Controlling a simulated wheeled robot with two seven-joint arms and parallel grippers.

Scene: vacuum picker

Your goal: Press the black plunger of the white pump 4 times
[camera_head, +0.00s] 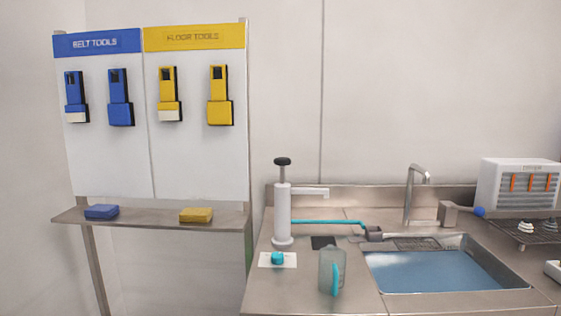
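The white pump (282,212) stands upright on the steel counter (262,294), left of the sink. Its black plunger (282,161) sits on top, raised on a short light rod above the pump body. A white spout points right from the pump's upper part. Neither of my grippers shows in the head view, and nothing touches the plunger.
A clear jug (332,268) with a teal handle stands in front of the pump, near a teal cap (277,258) on a white card. A teal hose (325,222) runs right towards the water-filled sink (440,272). A tool board (150,160) and shelf (145,217) stand left.

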